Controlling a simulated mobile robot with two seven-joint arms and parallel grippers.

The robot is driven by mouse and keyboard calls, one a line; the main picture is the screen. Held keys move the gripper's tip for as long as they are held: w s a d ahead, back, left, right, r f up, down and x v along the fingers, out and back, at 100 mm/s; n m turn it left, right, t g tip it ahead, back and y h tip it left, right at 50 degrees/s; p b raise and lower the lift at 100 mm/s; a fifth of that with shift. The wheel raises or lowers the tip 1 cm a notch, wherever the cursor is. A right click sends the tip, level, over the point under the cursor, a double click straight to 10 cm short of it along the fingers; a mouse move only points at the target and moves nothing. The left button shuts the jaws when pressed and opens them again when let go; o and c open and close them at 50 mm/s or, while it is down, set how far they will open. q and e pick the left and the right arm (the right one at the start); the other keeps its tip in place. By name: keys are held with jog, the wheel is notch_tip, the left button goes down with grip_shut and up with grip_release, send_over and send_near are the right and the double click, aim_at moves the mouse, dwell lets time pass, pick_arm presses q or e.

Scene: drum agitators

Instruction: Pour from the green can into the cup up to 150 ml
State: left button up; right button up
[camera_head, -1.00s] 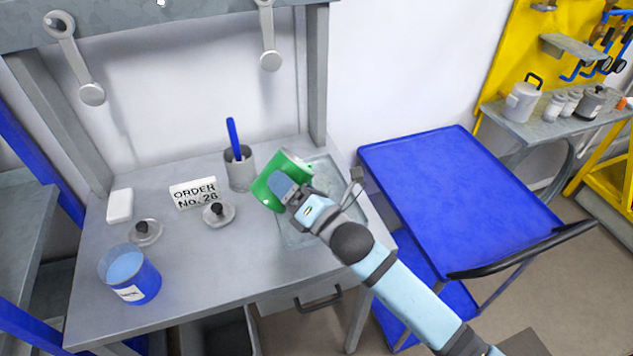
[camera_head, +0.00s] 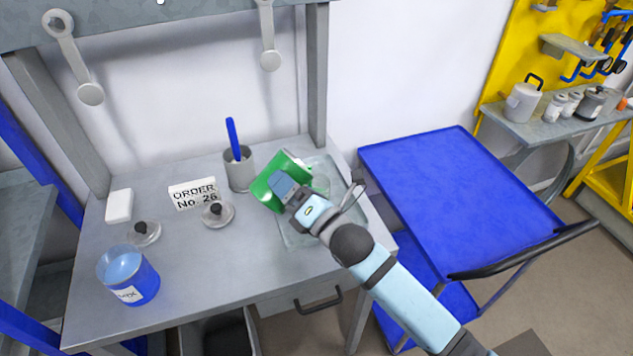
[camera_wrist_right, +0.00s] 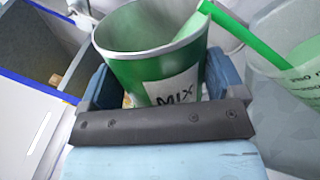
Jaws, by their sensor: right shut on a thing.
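The green can (camera_head: 285,170) is tilted over the tray at the right of the table. My right gripper (camera_head: 283,188) is shut around it. The right wrist view shows the can (camera_wrist_right: 150,70) with a MIX label between my fingers (camera_wrist_right: 155,90). A green stream (camera_wrist_right: 245,35) runs from its rim to the clear cup (camera_wrist_right: 270,100) beside it. Lighter green liquid (camera_wrist_right: 307,55) shows in the cup; its level against the marks cannot be read. In the head view the cup (camera_head: 321,182) is partly hidden behind can and gripper. My left gripper is not in view.
A grey tray (camera_head: 290,238) lies under the cup. A grey holder (camera_head: 240,172) with a blue stick stands left of the can. An order sign (camera_head: 193,193), two lids (camera_head: 217,214) and a blue can (camera_head: 143,285) are further left. The table's front middle is clear.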

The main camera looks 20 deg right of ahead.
aim_at(282, 209)
jog(key=n+p, duration=0.1)
jog(key=r+n+p, duration=0.1)
jog(key=shift+n+g+p, duration=0.3)
jog(key=shift+n+p, duration=0.1)
jog(key=shift+f+n+y+b, duration=0.3)
jog(key=shift+f+n+y, duration=0.1)
jog(key=shift+f, duration=0.1)
jog(key=f+n, duration=0.1)
jog(key=a+f+n, duration=0.1)
jog(key=f, duration=0.1)
jog(key=a+f+n+g+b, duration=0.1)
jog(key=shift+s+a+f+n, duration=0.15)
jog(key=shift+s+f+n, duration=0.15)
jog(key=shift+s+f, duration=0.1)
jog(key=n, duration=0.1)
jog(key=a+f+n+p, duration=0.1)
jog(key=a+n+g+p, duration=0.1)
jog(key=n, duration=0.1)
jog(key=shift+s+f, duration=0.25)
jog(key=shift+s, duration=0.1)
jog(key=shift+a+f+n, duration=0.1)
jog(key=shift+f+n, duration=0.05)
jog(key=shift+n, duration=0.15)
